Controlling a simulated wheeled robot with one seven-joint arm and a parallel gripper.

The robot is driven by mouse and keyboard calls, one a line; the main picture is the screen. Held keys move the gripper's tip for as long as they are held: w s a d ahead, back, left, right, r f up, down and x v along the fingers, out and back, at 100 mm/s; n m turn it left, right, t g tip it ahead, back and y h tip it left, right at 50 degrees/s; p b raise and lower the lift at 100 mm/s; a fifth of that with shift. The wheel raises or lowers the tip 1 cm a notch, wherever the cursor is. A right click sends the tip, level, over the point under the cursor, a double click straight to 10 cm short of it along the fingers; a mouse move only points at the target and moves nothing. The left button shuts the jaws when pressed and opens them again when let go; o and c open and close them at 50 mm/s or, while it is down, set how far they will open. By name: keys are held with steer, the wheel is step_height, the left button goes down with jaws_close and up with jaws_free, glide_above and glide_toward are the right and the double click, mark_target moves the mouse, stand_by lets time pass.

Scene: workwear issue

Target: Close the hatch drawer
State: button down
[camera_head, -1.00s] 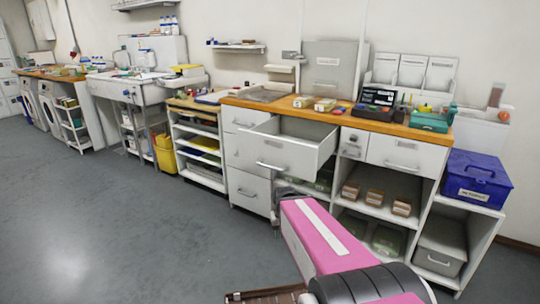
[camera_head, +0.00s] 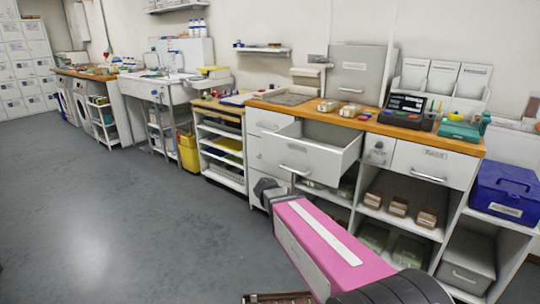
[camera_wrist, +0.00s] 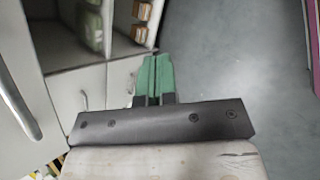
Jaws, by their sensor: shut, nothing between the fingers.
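An open white drawer (camera_head: 318,150) with a bar handle sticks out from under the wooden worktop in the head view. It looks empty inside. Whether it is the hatch drawer I cannot tell from any readable label. My gripper (camera_wrist: 155,64) shows in the wrist view with its green fingers shut together and nothing between them. In the head view my pink arm reaches toward the cabinets, and the gripper end is at the front of the drawers, left of and below the open drawer. A white front with a handle (camera_wrist: 22,105) is at the left of the wrist view.
Shelves below hold brown boxes (camera_head: 398,207) and green packs (camera_head: 373,236). A blue lidded box (camera_head: 506,192) stands at the right. The grey floor (camera_head: 120,210) at left is clear.

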steer(key=w+a+r+n+t+h, duration=0.3)
steer(key=w+a+r+n+t, duration=0.2)
steer(key=w+a+r+n, duration=0.35)
steer(key=n+t, duration=0.4)
steer(key=n, duration=0.2)
glide_toward(273, 151)
steer(key=shift+m+h, duration=0.25)
steer(key=shift+h, duration=0.05)
steer(key=x, duration=0.7)
steer(key=shift+w+f, duration=0.35)
steer(key=shift+w, duration=0.05)
steer(key=x, duration=3)
steer(key=shift+w+r, duration=0.1)
steer(key=shift+r, duration=0.05)
steer(key=shift+x, duration=0.85)
